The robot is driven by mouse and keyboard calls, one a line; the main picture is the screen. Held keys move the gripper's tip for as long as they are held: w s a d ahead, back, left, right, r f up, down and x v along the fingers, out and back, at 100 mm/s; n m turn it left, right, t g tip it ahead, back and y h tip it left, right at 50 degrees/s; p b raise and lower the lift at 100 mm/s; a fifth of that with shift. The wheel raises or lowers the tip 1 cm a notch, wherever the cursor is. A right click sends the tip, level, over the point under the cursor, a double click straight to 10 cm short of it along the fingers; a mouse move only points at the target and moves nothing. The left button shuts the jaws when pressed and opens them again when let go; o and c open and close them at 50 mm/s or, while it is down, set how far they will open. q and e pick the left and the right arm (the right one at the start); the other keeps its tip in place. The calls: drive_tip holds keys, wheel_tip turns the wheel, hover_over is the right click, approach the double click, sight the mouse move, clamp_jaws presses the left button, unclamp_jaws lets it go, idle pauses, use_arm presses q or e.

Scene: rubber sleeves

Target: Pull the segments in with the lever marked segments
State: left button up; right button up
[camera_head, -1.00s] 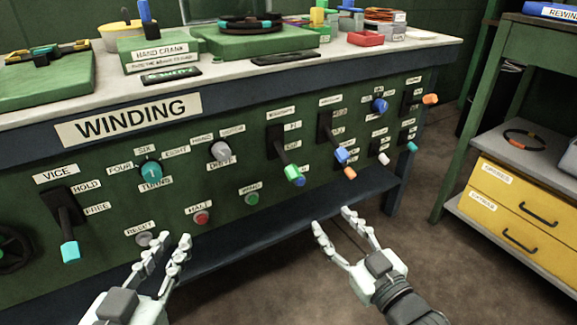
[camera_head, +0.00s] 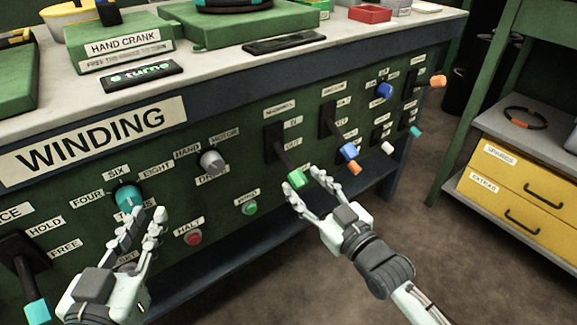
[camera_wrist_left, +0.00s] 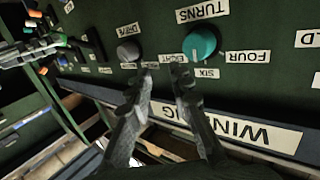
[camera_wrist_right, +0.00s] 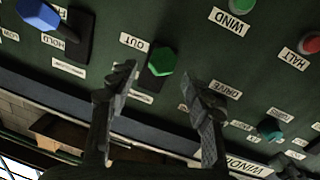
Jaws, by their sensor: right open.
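The lever with the green hexagonal handle (camera_head: 296,178) sticks out of the green winding panel, angled down from its black slot plate. Its top label (camera_head: 279,108) is too small to read surely; the lower label beside it reads OUT (camera_wrist_right: 134,42). My right gripper (camera_head: 303,187) is open, its fingertips just short of the green handle. In the right wrist view the handle (camera_wrist_right: 161,60) shows between and just beyond the spread fingertips, with no clear contact. My left gripper (camera_head: 146,220) is open and empty, in front of the panel below the teal turns knob (camera_head: 128,197).
A lever with a blue handle (camera_head: 348,151) and an orange knob (camera_head: 355,168) stand close to the right. A grey drive knob (camera_head: 211,162), a green button (camera_head: 250,208) and a red halt button (camera_head: 194,238) are on the left. A yellow drawer unit (camera_head: 515,180) stands far right.

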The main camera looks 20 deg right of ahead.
sight(296, 175)
use_arm(q)
drive_tip(key=shift+s+d+r+t+h, duration=0.1)
drive_tip(key=shift+d+r+t+h, duration=0.2)
drive_tip(key=shift+r, duration=0.35)
drive_tip(key=shift+d+r+t+h, duration=0.2)
drive_tip(key=shift+d+r, duration=0.05)
drive_tip(key=shift+r, duration=0.35)
use_arm(e)
drive_tip(key=shift+x, duration=2.75)
clamp_jaws()
